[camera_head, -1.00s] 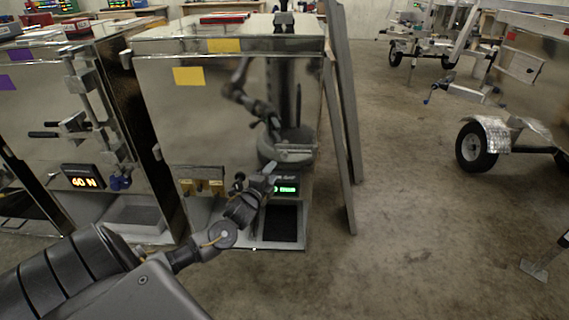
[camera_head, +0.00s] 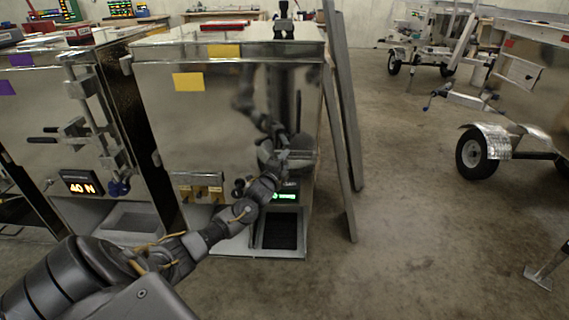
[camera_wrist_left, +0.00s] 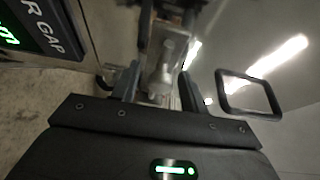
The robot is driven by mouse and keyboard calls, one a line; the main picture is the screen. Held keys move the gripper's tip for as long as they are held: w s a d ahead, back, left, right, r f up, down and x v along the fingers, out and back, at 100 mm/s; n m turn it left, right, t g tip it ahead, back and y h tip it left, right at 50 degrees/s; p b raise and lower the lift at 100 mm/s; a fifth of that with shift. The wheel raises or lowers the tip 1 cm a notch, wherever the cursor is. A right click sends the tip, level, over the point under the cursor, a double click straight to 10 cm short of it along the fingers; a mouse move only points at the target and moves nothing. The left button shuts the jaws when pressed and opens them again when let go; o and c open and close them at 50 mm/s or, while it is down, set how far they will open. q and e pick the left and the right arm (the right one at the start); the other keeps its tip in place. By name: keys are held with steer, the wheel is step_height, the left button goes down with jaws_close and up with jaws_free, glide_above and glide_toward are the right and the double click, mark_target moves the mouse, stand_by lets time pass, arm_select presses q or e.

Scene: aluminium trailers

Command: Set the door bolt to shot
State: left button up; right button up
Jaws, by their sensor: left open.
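The shiny metal cabinet door (camera_head: 215,120) with yellow tags is in the middle left of the head view. My left arm reaches up to its lower right part, and my left gripper (camera_head: 274,160) is close to the door there. My forearm and gripper hide most of the bolt in that view. In the left wrist view my left gripper (camera_wrist_left: 157,88) is open. A grey metal bolt part (camera_wrist_left: 164,72) shows between or just beyond its fingers; I cannot tell whether they touch it. Whether the bolt is shot is not clear. My right gripper is not in view.
A green-lit display (camera_head: 284,196) sits below the door, near my gripper; its "R GAP" panel (camera_wrist_left: 45,25) shows at the wrist view's upper left. A neighbouring cabinet (camera_head: 60,110) stands left. Upright grey panels (camera_head: 345,120) lean right of the door. Open concrete floor (camera_head: 420,220) lies further right.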

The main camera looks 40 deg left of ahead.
mark_target(298, 158)
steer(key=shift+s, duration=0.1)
arm_select(q)
jaws_close()
steer(key=shift+w+d, duration=0.6)
steer(key=shift+d, duration=0.15)
steer(key=shift+w+d, duration=0.55)
steer(key=shift+d, duration=0.2)
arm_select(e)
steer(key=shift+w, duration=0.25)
arm_select(q)
jaws_free()
steer(key=shift+w+d, duration=0.15)
steer(key=shift+d, duration=0.05)
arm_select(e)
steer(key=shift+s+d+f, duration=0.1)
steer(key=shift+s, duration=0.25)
arm_select(q)
steer(key=shift+a, duration=0.15)
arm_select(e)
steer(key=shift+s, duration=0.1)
